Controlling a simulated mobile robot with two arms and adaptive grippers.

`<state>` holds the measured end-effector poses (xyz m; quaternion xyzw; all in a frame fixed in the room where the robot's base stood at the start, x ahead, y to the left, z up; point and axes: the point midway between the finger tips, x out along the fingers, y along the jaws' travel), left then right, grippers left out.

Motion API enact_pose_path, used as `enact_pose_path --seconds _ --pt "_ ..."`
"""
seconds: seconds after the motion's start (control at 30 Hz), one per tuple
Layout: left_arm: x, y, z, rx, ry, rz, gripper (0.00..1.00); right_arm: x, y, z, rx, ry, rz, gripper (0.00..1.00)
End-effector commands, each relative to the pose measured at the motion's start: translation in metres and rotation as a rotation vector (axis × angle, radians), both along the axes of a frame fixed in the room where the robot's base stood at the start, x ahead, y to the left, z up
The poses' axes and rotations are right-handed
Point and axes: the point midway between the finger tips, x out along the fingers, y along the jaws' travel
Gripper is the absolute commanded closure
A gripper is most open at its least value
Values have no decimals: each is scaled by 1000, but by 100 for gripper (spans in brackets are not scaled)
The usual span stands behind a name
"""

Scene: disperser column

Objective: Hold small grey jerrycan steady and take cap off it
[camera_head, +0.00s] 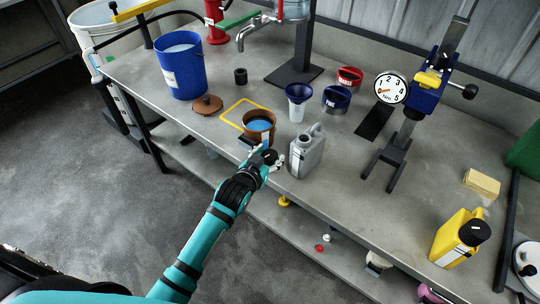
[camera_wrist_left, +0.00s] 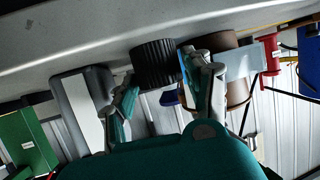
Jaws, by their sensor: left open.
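The small grey jerrycan (camera_head: 307,155) stands upright near the front edge of the bench, with its handle to the right. Its neck looks open, with no cap on it. It also shows in the left wrist view (camera_wrist_left: 72,105), beside one finger. My left gripper (camera_head: 272,160) is open just left of the jerrycan, low by the bench edge. A black ridged cap (camera_wrist_left: 155,63) is between its spread fingers in the left wrist view; whether it rests on the bench is hard to tell. My right gripper is not in view.
A brown pot (camera_head: 259,121) with blue contents stands close behind my left gripper. A yellow jerrycan (camera_head: 460,238) is at right.

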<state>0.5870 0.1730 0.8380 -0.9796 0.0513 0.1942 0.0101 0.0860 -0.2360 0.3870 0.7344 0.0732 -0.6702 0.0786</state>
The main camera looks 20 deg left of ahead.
Motion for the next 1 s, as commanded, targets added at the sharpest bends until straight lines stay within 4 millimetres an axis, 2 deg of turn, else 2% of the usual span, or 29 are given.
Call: enact_pose_path --seconds 0.1,0.33,0.53,0.73,0.77,1.0 --pt "9 -1 -5 0 2 -1 49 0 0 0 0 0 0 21" --pt "10 -1 -6 0 2 0 49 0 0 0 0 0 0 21" --pt "10 -1 -6 0 2 0 72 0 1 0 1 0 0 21" --pt "10 -1 -6 0 2 0 74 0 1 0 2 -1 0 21" --pt "10 -1 -6 0 2 0 77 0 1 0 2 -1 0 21" --pt "10 -1 -4 0 1 0 77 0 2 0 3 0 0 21"
